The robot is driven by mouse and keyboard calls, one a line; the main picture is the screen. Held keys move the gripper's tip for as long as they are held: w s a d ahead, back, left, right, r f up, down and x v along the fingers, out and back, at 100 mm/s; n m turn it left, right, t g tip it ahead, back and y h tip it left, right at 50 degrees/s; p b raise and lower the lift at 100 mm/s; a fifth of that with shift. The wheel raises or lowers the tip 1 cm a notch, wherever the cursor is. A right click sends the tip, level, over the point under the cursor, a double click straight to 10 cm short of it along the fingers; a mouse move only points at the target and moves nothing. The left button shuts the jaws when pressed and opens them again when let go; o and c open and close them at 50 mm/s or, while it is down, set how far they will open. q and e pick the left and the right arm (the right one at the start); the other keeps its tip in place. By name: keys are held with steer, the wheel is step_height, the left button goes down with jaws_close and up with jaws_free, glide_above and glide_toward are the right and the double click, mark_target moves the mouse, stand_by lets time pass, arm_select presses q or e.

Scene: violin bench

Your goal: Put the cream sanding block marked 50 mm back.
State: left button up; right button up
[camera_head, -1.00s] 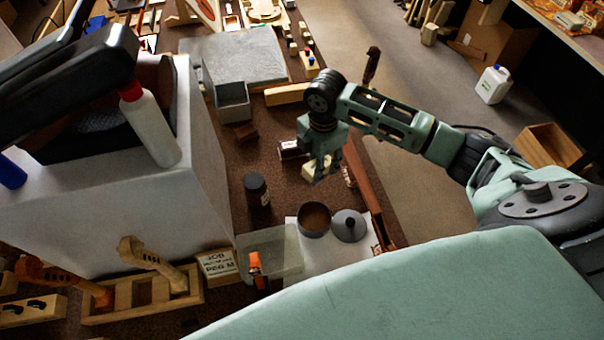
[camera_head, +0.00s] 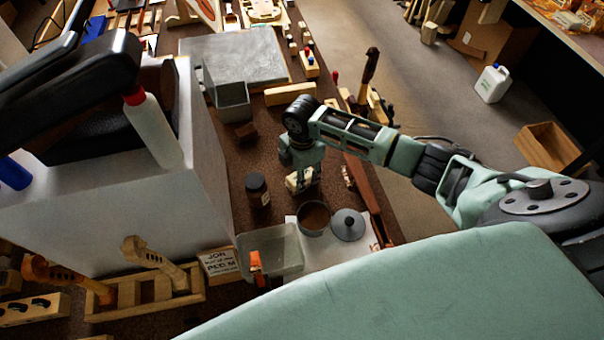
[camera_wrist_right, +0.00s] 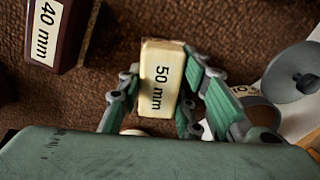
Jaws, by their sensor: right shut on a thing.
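The cream sanding block (camera_wrist_right: 161,78) marked 50 mm is between the fingers of my right gripper (camera_wrist_right: 160,92) in the wrist view, its label facing the camera. I cannot tell whether the block touches the bench. My left gripper is not in view.
A small brown block (camera_head: 246,131) and a grey box (camera_head: 233,98) lie beyond.

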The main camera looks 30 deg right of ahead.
steer(key=o, duration=1)
steer(key=shift+f, duration=0.1)
step_height(320, 180, up, 12)
steer(key=shift+r+b, duration=0.2)
steer(key=shift+b, duration=0.15)
